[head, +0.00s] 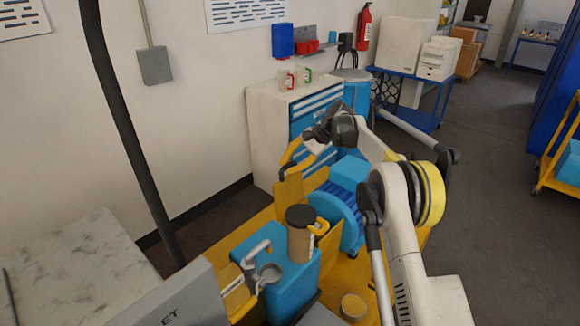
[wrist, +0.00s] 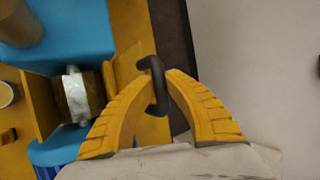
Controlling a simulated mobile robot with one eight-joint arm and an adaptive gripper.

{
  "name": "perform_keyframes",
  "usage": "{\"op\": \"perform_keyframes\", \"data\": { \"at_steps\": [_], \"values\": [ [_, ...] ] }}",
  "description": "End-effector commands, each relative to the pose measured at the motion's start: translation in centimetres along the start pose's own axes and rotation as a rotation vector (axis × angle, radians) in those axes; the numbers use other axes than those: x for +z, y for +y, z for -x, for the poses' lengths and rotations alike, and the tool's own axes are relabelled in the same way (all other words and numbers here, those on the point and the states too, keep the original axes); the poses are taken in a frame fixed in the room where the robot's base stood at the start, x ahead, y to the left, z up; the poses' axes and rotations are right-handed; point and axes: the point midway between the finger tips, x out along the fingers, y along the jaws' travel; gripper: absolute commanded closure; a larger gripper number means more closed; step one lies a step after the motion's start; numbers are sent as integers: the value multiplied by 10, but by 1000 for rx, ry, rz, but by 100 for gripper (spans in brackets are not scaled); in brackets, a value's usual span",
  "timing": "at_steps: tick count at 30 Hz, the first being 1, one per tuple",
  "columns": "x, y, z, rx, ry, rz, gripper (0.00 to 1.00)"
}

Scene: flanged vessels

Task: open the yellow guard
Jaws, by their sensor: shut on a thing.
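The yellow guard (head: 289,192) shows in the head view as an upright yellow panel between the blue machine parts, under my gripper. In the wrist view a yellow panel of it (wrist: 126,66) lies beside a silver and brown shaft piece (wrist: 76,97), which is uncovered from this side. A dark curved handle (wrist: 157,72) stands at the panel's edge. My gripper (wrist: 159,82) has its two yellow fingers closed on this handle. In the head view my gripper (head: 291,160) is at the top of the guard, and the handle is hard to make out there. The guard's hinge is not visible.
A blue ribbed motor (head: 340,210) stands right of the guard. A blue housing (head: 285,275) with a brown capped cylinder (head: 300,240) stands in front. A white and blue drawer cabinet (head: 275,130) is behind.

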Motion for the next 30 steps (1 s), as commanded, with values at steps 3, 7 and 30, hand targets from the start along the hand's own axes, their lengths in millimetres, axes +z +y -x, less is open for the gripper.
{"op": "perform_keyframes", "data": {
  "at_steps": [3, 7, 30],
  "values": [
    [1, 0, -1, 0, -1, 1, 100],
    [1, 0, 0, 0, -2, 1, 100],
    [0, 0, 64, -1, 0, -2, 62]
  ]
}}
